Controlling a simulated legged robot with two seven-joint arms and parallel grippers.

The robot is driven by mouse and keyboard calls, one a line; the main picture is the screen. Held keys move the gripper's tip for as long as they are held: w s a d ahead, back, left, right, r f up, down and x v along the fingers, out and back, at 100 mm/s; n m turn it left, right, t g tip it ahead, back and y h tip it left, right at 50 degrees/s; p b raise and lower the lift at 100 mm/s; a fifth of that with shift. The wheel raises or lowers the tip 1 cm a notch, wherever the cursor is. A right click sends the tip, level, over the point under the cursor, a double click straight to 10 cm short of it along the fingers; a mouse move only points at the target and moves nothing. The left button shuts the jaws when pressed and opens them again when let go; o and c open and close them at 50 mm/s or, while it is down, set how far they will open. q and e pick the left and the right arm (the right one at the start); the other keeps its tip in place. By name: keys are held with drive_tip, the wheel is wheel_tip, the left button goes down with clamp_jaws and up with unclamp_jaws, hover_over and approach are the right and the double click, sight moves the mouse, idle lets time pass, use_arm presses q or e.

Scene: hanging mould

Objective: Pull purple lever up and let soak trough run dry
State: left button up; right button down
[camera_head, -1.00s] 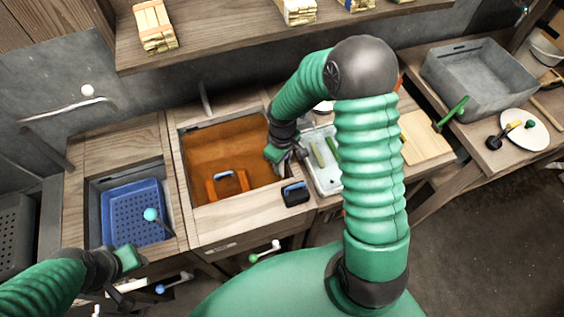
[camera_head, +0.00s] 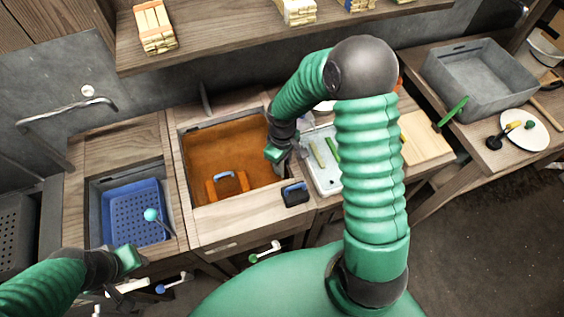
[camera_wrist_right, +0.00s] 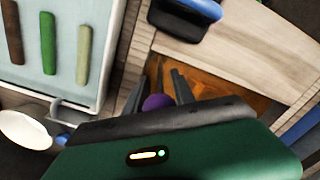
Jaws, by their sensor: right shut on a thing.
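The soak trough (camera_head: 232,140) is the middle basin in the head view, with orange-brown liquid or a wet floor inside. How deep the liquid is, I cannot tell. My right gripper (camera_wrist_right: 158,92) is shut on the purple lever's round knob (camera_wrist_right: 158,102), which shows between the two dark fingers in the right wrist view. The rest of the lever is hidden behind the gripper. In the head view the right gripper (camera_head: 287,153) is at the trough's right edge, and the knob is hidden. My left gripper (camera_head: 124,278) is low at the left; its fingers are unclear.
A blue perforated basket (camera_head: 137,213) sits in the left basin. A green-knobbed lever (camera_head: 265,252) and a blue-knobbed lever (camera_head: 174,283) stick out at the front. A black block with a blue handle (camera_head: 296,194) stands at the trough's front right corner.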

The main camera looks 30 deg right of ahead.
wheel_tip(320, 180, up, 4)
drive_tip(key=p, duration=0.3)
drive_tip(key=shift+s+d+r, duration=0.1)
drive_tip(key=shift+r, duration=0.15)
drive_tip(key=shift+w+f, duration=0.15)
drive_tip(key=shift+w, duration=0.05)
drive_tip(key=c, duration=1.4)
unclamp_jaws()
drive_tip(key=o, duration=0.3)
drive_tip(key=shift+s, duration=0.25)
drive_tip(key=shift+w, duration=0.1)
drive_tip(key=shift+w+r, duration=0.1)
drive_tip(key=shift+r, duration=0.35)
wheel_tip(320, 180, up, 16)
drive_tip(key=shift+p, duration=0.3)
